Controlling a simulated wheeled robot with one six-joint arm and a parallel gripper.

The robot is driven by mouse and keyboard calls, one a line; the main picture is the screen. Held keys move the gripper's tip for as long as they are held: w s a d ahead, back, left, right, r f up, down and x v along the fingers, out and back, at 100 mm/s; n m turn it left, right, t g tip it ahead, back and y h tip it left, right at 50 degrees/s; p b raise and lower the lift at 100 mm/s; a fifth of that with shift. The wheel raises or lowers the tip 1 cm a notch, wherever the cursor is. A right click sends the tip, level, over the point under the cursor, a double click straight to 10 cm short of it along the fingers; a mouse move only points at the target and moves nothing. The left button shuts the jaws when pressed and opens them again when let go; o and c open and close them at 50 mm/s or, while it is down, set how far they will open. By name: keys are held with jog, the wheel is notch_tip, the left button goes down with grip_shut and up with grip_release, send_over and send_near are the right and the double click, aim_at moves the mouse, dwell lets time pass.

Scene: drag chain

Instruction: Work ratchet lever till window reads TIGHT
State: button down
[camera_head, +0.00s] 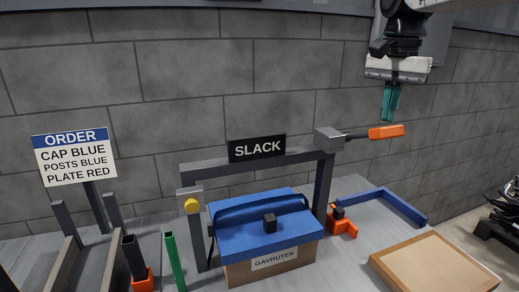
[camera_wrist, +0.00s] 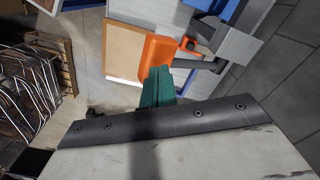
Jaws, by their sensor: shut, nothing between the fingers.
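The ratchet lever has an orange handle (camera_head: 386,131) on a dark rod. It sticks out to the right, nearly level, from a grey housing (camera_head: 329,140) at the frame's top right corner. The black window (camera_head: 257,148) on the crossbar reads SLACK. A dark strap (camera_head: 232,212) lies over the blue lid (camera_head: 265,225) of a box labelled GAVRUTEK (camera_head: 274,260). My gripper (camera_head: 389,118), with green fingers, is shut and empty, just above the handle in the head view. In the wrist view my fingertips (camera_wrist: 159,70) overlap the orange handle (camera_wrist: 155,55); contact cannot be told.
An order sign (camera_head: 74,157) stands at left, near grey rails and a green post (camera_head: 174,262). A yellow knob (camera_head: 191,205) is on the left upright. Right of the box are an orange bracket (camera_head: 345,227), a blue edge strip (camera_head: 405,208) and a tan tray (camera_head: 375,262).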

aim_at(389, 134)
jog(key=shift+f, duration=1.25)
jog(key=shift+s+d+f, duration=0.1)
jog(key=shift+s+f, duration=0.15)
jog(key=shift+f, duration=0.4)
jog(key=shift+s+d+f, duration=0.1)
jog(key=shift+s+f, duration=0.15)
jog(key=shift+f, duration=0.5)
jog(key=shift+s+d+f, duration=0.1)
jog(key=shift+s+f, duration=0.05)
jog(key=shift+f, duration=0.55)
notch_tip(389, 134, up, 14)
